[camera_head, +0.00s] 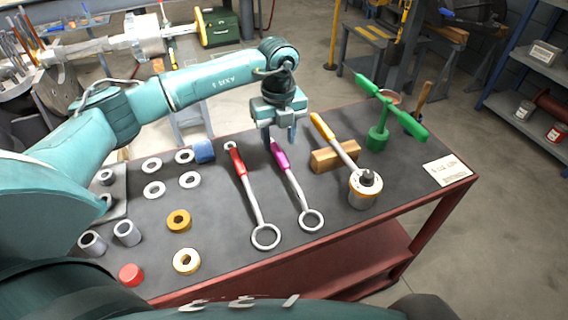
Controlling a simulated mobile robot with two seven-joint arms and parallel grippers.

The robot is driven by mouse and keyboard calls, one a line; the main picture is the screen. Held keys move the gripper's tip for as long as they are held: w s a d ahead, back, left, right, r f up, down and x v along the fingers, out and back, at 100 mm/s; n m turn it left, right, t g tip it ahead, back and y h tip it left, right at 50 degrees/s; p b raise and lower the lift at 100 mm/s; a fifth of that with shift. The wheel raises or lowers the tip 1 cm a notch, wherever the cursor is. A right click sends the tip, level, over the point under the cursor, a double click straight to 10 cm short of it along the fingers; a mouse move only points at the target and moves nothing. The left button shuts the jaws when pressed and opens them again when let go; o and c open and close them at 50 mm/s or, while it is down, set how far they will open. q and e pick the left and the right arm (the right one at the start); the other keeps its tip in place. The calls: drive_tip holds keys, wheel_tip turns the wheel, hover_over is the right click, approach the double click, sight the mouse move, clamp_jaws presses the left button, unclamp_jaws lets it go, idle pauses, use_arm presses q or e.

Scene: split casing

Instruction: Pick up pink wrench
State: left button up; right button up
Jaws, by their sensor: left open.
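The pink wrench (281,160) lies on the dark tabletop, a silver shaft with a pink grip at the far end and a ring (311,220) at the near end. My left gripper (281,137) is open above the pink grip's far end, fingers pointing down. The fingers hide part of that end, and I cannot tell whether they touch it. A similar red wrench (237,161) lies just left of it, with its ring (266,236) towards the near edge. My right gripper is not in view.
An orange-handled tool (322,127) leans over a wooden block (335,156) close on the right. A green propeller-like part (378,138) stands further right. Washers and rings (179,221) lie left of the wrenches. A white card (447,170) lies at the right edge.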

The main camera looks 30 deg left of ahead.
sight(281, 154)
use_arm(q)
drive_tip(key=f, duration=0.6)
drive_tip(key=shift+d+f+p, duration=0.2)
drive_tip(key=shift+f+p, duration=0.05)
drive_tip(key=shift+p, duration=0.15)
clamp_jaws()
drive_tip(key=shift+r, duration=0.1)
